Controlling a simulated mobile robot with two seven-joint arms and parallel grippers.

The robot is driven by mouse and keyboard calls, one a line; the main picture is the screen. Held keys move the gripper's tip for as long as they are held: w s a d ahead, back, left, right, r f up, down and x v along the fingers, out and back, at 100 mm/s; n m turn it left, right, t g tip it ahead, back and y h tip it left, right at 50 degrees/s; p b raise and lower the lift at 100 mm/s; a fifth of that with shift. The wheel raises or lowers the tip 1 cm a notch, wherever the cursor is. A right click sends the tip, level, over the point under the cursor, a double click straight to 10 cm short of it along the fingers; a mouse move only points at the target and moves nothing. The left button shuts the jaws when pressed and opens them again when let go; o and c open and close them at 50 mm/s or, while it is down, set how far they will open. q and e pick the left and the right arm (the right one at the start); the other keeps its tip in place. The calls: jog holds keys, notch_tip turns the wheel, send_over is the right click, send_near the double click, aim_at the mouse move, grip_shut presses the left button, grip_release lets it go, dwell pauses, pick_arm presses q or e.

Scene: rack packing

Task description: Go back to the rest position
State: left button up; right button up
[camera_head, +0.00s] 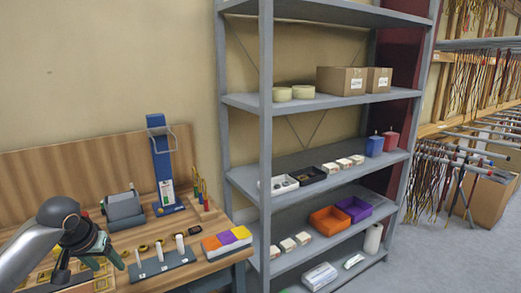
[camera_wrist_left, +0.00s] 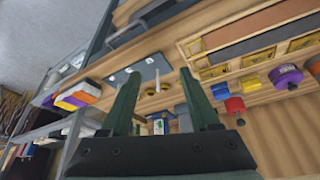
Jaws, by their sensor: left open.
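My left gripper (camera_head: 91,261) is above the left part of the wooden workbench in the head view. In the left wrist view its two green-grey fingers (camera_wrist_left: 165,108) are spread apart with nothing held between them. The bench and its items lie beyond the fingers. My right gripper does not show in either view.
A dark plate with white pegs (camera_head: 162,263) and colored boxes (camera_head: 226,243) stand near the workbench's right end (camera_head: 213,217). A blue stand (camera_head: 163,165) is behind. A grey shelf rack (camera_head: 325,170) with bins and cartons stands to the right.

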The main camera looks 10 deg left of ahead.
pick_arm(q)
jog(key=s+d+f+m+t+h, duration=0.1)
jog(key=s+d+f+m+h, duration=0.1)
jog(key=d+f, duration=0.75)
jog(key=s+d+f+m+t+h, duration=0.1)
jog(key=s+d+f+m, duration=0.15)
jog(key=d+f, duration=0.65)
jog(key=s+d+f+t, duration=0.1)
jog(key=s+d+f, duration=0.2)
jog(key=s+f, duration=0.2)
jog(key=s+d+f+t, duration=0.1)
jog(key=s+d+f, duration=0.3)
jog(key=s, duration=0.7)
jog(key=shift+d+f+h, duration=0.2)
jog(key=shift+f+h, duration=0.2)
jog(key=shift+f, duration=0.3)
jog(key=shift+m, duration=0.25)
